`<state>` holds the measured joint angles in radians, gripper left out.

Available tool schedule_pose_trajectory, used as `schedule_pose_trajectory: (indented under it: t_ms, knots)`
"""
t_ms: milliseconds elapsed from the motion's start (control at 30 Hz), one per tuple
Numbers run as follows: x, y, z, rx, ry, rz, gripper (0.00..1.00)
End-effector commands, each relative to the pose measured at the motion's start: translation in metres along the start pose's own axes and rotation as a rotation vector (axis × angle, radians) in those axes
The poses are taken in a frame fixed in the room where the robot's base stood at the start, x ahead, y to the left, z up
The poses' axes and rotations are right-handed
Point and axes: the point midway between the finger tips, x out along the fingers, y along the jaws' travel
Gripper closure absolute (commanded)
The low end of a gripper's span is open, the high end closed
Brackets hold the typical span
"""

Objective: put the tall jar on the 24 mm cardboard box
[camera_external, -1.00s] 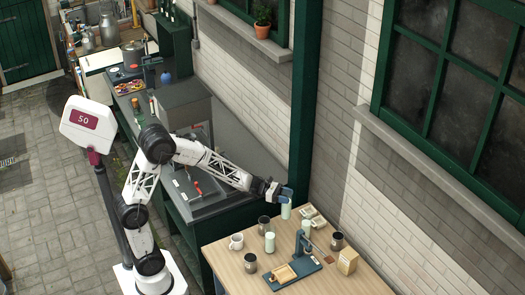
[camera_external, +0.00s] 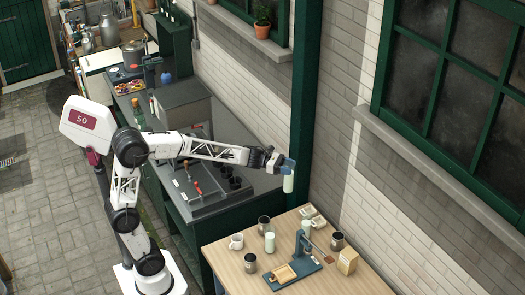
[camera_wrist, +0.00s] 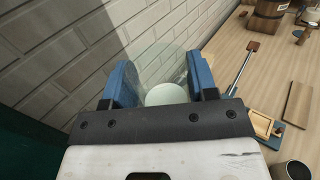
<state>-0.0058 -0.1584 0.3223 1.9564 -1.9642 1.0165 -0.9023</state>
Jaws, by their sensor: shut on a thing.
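My gripper (camera_external: 287,165) is shut on a pale green tall jar (camera_external: 288,184) and holds it upright in the air, above the far left part of the wooden table. In the wrist view, the blue fingers of my gripper (camera_wrist: 163,88) stand on either side of the pale jar (camera_wrist: 167,95), with a clear, glassy shape around it. No size mark is readable on the box.
Two similar pale jars (camera_external: 270,243) (camera_external: 306,228), several dark jars (camera_external: 250,263) and a white mug (camera_external: 236,241) stand on the table. A blue press-like stand (camera_external: 300,255) is between the mug and the box. A brick wall (camera_external: 345,150) and green post (camera_external: 304,100) are close behind.

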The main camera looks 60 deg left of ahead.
Motion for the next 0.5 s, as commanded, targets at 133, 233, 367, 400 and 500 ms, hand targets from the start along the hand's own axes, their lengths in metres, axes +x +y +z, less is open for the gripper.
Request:
schedule_pose_trajectory:
  t_ms: [133, 233, 367, 400, 500]
  knots:
    - [0.023, -0.002, -0.003, -0.004, 0.003, -0.018, 0.99]
    - [0.038, -0.004, -0.002, -0.004, 0.003, -0.03, 0.99]
    - [0.063, -0.007, 0.0, -0.003, 0.003, -0.049, 0.99]
    - [0.071, -0.009, 0.0, -0.004, 0.003, -0.056, 0.99]
    - [0.099, -0.015, 0.001, -0.003, 0.003, -0.077, 0.99]
